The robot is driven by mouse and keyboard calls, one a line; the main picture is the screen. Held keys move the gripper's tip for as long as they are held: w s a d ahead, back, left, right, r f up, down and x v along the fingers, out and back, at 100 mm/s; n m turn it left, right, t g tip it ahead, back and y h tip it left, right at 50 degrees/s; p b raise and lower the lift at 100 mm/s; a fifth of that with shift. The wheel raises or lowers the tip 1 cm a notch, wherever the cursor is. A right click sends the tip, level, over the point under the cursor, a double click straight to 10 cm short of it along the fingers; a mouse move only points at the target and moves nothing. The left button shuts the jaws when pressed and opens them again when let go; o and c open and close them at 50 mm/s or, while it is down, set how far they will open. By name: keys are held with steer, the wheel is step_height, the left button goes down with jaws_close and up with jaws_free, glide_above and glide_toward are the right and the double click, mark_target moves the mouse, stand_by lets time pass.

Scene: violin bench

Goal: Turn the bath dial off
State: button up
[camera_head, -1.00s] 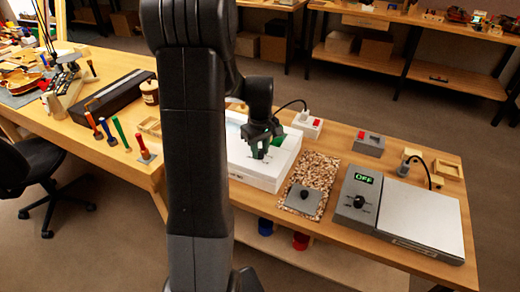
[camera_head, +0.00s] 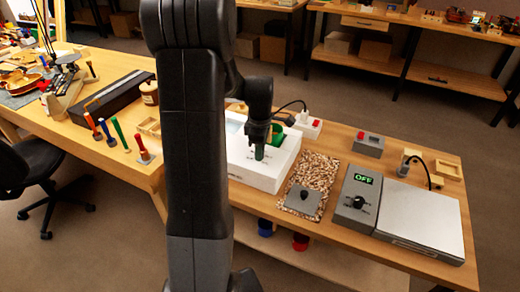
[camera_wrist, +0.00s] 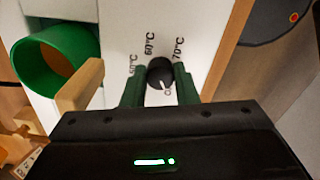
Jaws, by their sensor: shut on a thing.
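The bath dial (camera_wrist: 159,73) is a round black knob with a white pointer mark, on the top face of the white bath (camera_head: 262,180). Temperature labels including 60°C and 70°C surround it in the wrist view. The pointer is toward the lower side, near a partly hidden label. My gripper (camera_wrist: 160,88) has its two green fingers on either side of the dial and is shut on it. In the head view my gripper (camera_head: 260,150) points down over the bath top and hides the dial.
A green pot (camera_wrist: 58,58) with a wooden handle (camera_wrist: 80,85) is close left of the fingers.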

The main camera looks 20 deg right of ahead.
steer(key=shift+w+r, duration=0.1)
stand_by(0.5)
steer(key=o, duration=1)
step_height(320, 180, up, 14)
steer(key=shift+f, duration=0.1)
step_height(320, 180, down, 14)
steer(key=shift+r, duration=0.1)
stand_by(0.6)
